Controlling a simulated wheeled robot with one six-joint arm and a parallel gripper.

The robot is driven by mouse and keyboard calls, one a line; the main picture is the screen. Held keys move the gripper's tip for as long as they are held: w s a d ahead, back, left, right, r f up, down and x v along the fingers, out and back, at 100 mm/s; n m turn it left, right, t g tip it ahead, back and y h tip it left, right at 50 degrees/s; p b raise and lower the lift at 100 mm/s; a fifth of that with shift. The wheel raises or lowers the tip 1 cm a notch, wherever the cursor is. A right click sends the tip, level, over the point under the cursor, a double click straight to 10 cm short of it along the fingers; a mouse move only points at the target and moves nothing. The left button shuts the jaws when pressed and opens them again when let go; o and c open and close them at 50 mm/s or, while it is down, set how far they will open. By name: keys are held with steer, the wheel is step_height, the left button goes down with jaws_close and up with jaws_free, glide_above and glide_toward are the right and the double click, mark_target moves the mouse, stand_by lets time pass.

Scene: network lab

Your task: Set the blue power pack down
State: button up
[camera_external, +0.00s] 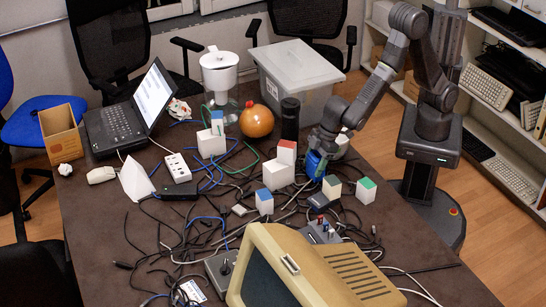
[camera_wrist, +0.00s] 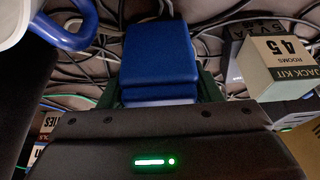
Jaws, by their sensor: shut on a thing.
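The blue power pack (camera_wrist: 160,55) is a blue block between the dark jaws of my gripper (camera_wrist: 160,95) in the wrist view. My gripper is shut on it. In the external view my gripper (camera_external: 319,150) points down over the right side of the table, and the blue pack (camera_external: 315,164) shows at its tip. Cables lie beneath the pack. I cannot tell whether it touches them or the table.
A small cream box marked "JACK KIT" (camera_wrist: 280,66) is close on the right. White boxes with coloured tops (camera_external: 278,175) (camera_external: 365,190) stand around the gripper. Tangled cables (camera_external: 190,235) cover the table's middle. A beige monitor (camera_external: 300,270) is in front, a grey bin (camera_external: 295,75) behind.

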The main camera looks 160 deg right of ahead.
steer(key=shift+f, duration=0.1)
steer(key=o, duration=1.3)
steer(key=shift+c, duration=0.2)
steer(key=shift+r, duration=0.3)
steer(key=v, duration=1.2)
steer(key=shift+f, duration=0.15)
